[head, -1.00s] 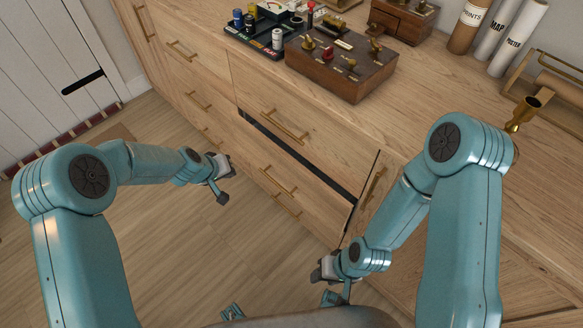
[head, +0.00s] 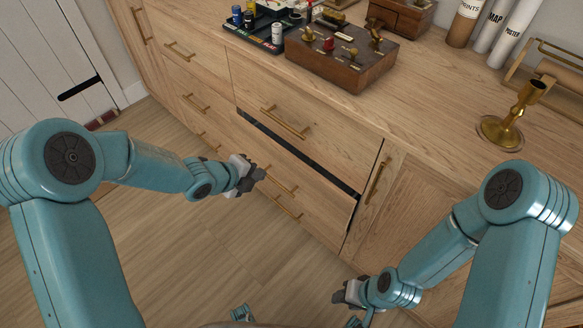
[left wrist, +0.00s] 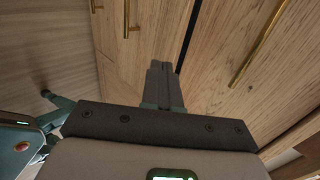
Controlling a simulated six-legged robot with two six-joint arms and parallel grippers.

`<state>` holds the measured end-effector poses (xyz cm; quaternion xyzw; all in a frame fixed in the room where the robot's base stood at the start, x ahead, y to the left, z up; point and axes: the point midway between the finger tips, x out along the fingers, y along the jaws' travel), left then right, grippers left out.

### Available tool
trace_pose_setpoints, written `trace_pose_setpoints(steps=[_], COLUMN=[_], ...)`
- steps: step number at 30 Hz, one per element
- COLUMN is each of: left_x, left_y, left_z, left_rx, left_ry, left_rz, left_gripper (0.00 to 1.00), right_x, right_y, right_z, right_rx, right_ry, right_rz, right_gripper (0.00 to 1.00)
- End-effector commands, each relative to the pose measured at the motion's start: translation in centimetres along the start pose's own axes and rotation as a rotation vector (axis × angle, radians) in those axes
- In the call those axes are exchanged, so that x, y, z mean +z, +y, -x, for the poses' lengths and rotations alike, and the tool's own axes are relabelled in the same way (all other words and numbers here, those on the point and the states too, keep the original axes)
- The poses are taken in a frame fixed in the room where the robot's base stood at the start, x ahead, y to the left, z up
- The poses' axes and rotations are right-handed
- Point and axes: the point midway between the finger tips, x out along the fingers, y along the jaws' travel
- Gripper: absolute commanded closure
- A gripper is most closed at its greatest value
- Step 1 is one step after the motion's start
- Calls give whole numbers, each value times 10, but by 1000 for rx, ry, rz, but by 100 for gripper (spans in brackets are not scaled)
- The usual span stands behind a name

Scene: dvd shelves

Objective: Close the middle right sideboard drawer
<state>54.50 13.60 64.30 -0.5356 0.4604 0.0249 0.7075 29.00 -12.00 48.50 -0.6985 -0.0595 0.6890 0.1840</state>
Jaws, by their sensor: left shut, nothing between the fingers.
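The middle right drawer (head: 315,183) is slightly out, with a dark gap (head: 300,155) along its top edge below the top drawer. Its brass handle (head: 283,181) is partly behind my left gripper (head: 260,177). My left gripper is shut and empty, at the left part of this drawer front. In the left wrist view, the shut fingers (left wrist: 161,72) point at the wood front between its handle (left wrist: 127,18) and the dark gap (left wrist: 187,38). I cannot tell whether they touch. My right gripper (head: 345,295) is low at the right, apart from the drawer; its jaws are unclear.
The top drawer (head: 318,125) looks closed. On the sideboard top (head: 430,135) are a wooden box with knobs (head: 345,65), a tray of paint pots (head: 265,35) and a brass candlestick (head: 510,125). The wood floor (head: 190,250) is clear in front.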

Motion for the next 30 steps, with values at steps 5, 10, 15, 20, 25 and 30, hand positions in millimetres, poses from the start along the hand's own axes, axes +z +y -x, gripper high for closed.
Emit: trace_pose_setpoints(steps=[5, 10, 15, 20, 25, 30], left_x=[4, 5, 5, 5, 5, 5], left_y=[6, 7, 6, -8, -20, -23], left_z=[-17, -52, -88, -110, -123, -127], left_rx=[1, 2, 1, 0, 1, 2], left_ry=[-8, -8, -8, -8, -8, -8], left_rz=[9, 11, 11, 8, 8, 9], left_gripper=[100, 100, 100, 100, 100, 100], right_x=[0, 0, 0, 0, 0, 0], right_y=[3, 5, 7, 5, 3, 3], right_z=[-8, -15, -19, -13, -8, -8], right_rx=[0, 0, 0, 0, 0, 0], right_ry=[0, 0, 0, 0, 0, 0], right_rz=[0, 0, 0, 0, 0, 0], right_gripper=[57, 57, 57, 57, 57, 57])
